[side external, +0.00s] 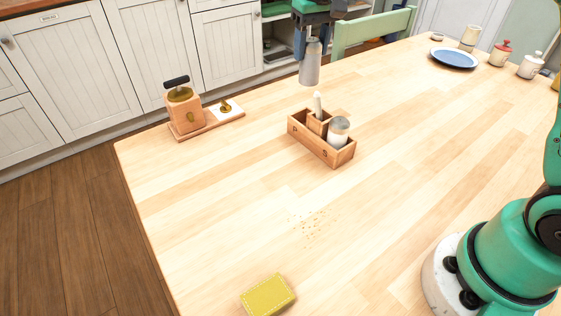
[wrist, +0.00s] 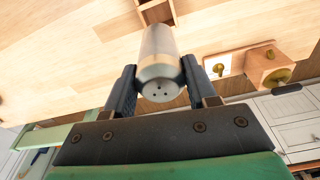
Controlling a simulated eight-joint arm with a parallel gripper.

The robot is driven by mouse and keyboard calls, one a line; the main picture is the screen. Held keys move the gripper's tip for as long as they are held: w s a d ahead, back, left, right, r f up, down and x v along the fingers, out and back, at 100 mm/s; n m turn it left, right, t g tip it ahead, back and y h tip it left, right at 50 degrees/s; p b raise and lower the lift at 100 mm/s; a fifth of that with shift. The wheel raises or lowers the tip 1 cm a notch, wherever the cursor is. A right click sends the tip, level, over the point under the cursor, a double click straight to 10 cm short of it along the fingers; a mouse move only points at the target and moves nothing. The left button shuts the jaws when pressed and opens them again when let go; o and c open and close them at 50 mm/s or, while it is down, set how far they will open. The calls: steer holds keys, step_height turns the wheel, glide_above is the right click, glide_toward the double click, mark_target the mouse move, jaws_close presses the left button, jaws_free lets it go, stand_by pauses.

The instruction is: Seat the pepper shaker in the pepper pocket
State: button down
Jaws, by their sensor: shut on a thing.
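The pepper shaker (side external: 310,67) is a grey cylinder with a rounded, holed metal cap. My gripper (side external: 313,39) is shut on it near the cap and holds it nearly upright in the air, above and behind the caddy in the side view. In the wrist view, the shaker (wrist: 160,50) sits between both fingers, with its cap holes facing the camera. The wooden caddy (side external: 311,146) stands on the table, its left pocket (side external: 298,122) looking empty. Its right pocket holds a white shaker with a grey cap (side external: 338,129). The caddy is mostly hidden in the wrist view.
A slim white item (side external: 317,104) rises from the caddy's raised middle. A wooden mill-like box on a board (side external: 185,112) stands left. A yellow sponge (side external: 268,295) and crumbs (side external: 310,224) lie in front. A blue plate (side external: 455,58) and jars are at back right.

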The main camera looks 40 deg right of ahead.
step_height(320, 180, down, 12)
steer(key=shift+r, duration=0.1)
stand_by(0.5)
steer(key=shift+c, duration=1.3)
jaws_free()
steer(key=r, duration=0.3)
steer(key=s+r, duration=0.1)
steer(key=r, duration=0.7)
steer(key=shift+s+a+r, duration=0.1)
steer(key=shift+s+r, duration=0.05)
steer(key=shift+s, duration=0.05)
steer(key=shift+s+a+r, duration=0.1)
steer(key=shift+s+r, duration=0.2)
steer(key=shift+r, duration=0.1)
steer(key=s+a+f+t, duration=0.1)
steer(key=s+f+t, duration=0.1)
steer(key=s, duration=0.4)
steer(key=s+a+f+n+t, duration=0.1)
steer(key=s+f+t, duration=0.1)
steer(key=s, duration=0.5)
steer(key=shift+s+f+t, duration=0.2)
steer(key=shift+s+t, duration=0.1)
steer(key=shift+t, duration=0.6)
